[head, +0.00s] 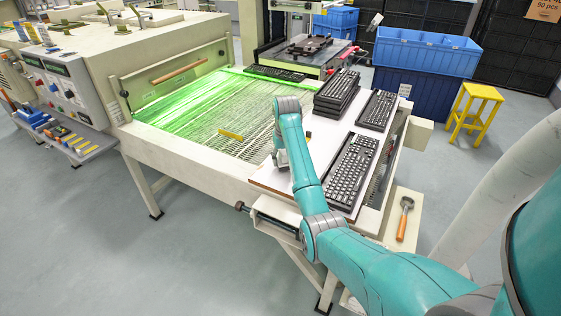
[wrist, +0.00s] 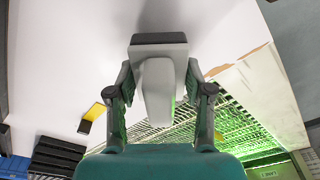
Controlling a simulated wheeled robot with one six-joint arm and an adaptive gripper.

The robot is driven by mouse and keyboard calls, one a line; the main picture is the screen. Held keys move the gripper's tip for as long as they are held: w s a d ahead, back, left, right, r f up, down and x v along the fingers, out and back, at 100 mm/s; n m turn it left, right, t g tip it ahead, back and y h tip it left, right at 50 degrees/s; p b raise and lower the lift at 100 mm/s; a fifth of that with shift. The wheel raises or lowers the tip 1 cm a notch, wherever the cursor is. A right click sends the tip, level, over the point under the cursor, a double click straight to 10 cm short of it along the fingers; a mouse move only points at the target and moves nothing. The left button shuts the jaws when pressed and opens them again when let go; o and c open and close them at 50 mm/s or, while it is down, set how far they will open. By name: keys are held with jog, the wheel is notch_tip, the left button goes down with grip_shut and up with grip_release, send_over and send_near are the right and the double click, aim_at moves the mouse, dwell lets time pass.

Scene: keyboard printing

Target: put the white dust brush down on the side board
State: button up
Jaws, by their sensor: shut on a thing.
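The white dust brush (wrist: 158,92) is held between the two fingers of my gripper (wrist: 160,72) in the wrist view. Its dark grey bristle end (wrist: 158,38) points to the top of that view, over the white side board (wrist: 60,60). I cannot tell whether the bristles touch the board. In the head view the side board (head: 328,131) lies beside the mesh belt, and my gripper (head: 279,152) is low over its left part, mostly hidden behind my arm. The brush is not clearly visible there.
A keyboard stack (head: 337,92) and single keyboards (head: 352,168) (head: 377,110) occupy the board's right side. A yellow block with a black end (wrist: 92,114) lies nearby in the wrist view. A yellow strip (head: 231,135) lies on the mesh belt (head: 215,118). An orange-handled tool (head: 403,220) lies on the lower right shelf.

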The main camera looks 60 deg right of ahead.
jog(key=shift+f, duration=0.9)
jog(key=shift+f, duration=0.15)
jog(key=o, duration=1.4)
